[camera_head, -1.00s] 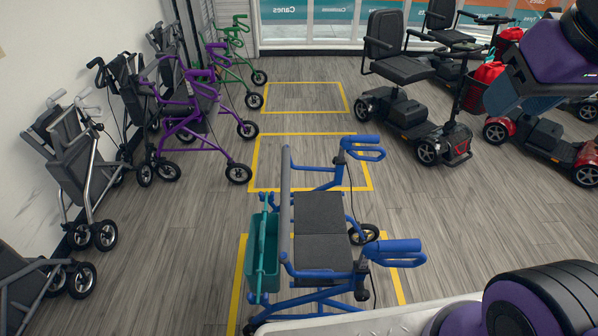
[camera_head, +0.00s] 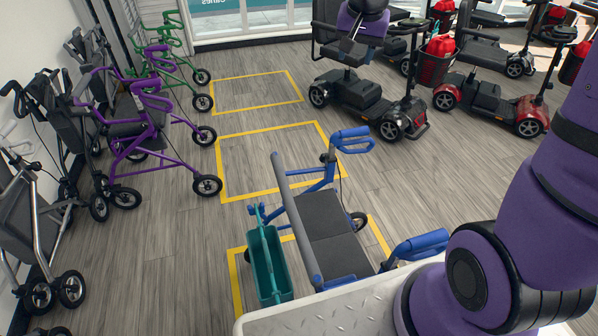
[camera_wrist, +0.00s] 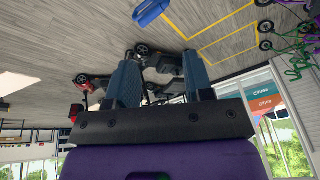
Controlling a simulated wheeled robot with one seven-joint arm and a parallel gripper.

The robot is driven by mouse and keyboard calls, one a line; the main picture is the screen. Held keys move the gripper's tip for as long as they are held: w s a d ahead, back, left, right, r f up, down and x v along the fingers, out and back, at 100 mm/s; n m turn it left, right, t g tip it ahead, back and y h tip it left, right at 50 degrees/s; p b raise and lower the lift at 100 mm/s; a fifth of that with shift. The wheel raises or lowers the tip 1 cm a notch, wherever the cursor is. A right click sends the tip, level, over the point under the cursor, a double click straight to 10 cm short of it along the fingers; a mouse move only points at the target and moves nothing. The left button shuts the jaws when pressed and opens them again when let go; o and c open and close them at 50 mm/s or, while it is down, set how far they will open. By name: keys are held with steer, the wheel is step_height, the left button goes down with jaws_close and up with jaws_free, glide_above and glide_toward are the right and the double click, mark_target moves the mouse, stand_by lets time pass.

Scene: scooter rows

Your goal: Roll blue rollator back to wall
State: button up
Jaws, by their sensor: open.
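The blue rollator (camera_head: 326,232) stands upright in front of me in the head view, in the nearest yellow floor box. It has a grey seat, a grey backrest bar, blue handles and a teal basket (camera_head: 268,268) on its left side. My base hides its lower near part. A blue handle (camera_wrist: 150,12) shows at the top of the wrist view. My gripper (camera_wrist: 162,75) is open, its two dark blue fingers apart with nothing between them. It is away from the rollator. The white wall (camera_head: 14,130) is at the left.
Grey walkers (camera_head: 25,215), a purple rollator (camera_head: 145,125) and a green one (camera_head: 165,65) line the left wall. Scooters (camera_head: 365,95) stand at the back right. Two yellow floor boxes (camera_head: 270,155) beyond are empty. Floor between rollator and wall row is clear.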

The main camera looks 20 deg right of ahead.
steer(key=w+f+m, duration=0.2)
steer(key=w+f, duration=0.5)
steer(key=f, duration=0.1)
steer(key=m+g+y, duration=0.1)
steer(key=m+y, duration=0.4)
steer(key=m, duration=0.5)
glide_above(299, 171)
steer(key=s+d, duration=0.2)
steer(key=d, duration=0.2)
step_height(299, 171, down, 38)
steer(key=x, duration=1)
steer(key=shift+w+a, duration=0.1)
steer(key=shift+a, duration=0.05)
jaws_close()
